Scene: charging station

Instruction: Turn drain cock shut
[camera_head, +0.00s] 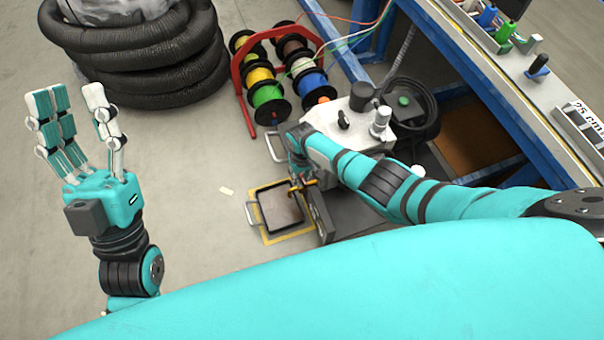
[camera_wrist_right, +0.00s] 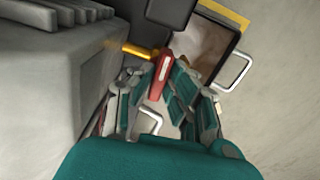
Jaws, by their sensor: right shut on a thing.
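The drain cock shows in the right wrist view as a brass stub (camera_wrist_right: 141,51) on the side of a grey machine, with a red lever (camera_wrist_right: 161,75) pointing down in the picture. My right gripper (camera_wrist_right: 163,92) is shut on the red lever, its teal-padded fingers on both sides of it. In the head view my right gripper (camera_head: 299,168) is low beside the machine (camera_head: 345,125), and the cock is mostly hidden there. My left gripper (camera_head: 77,98) is raised over bare floor at the left, open and empty, fingers pointing up.
A dark tray with a yellow-edged frame (camera_head: 268,236) and metal handles lies on the floor below the cock. Cable spools on a red rack (camera_head: 249,112) and stacked black hose (camera_head: 150,70) stand behind. A blue-framed bench (camera_head: 490,95) runs along the right. The left floor is clear.

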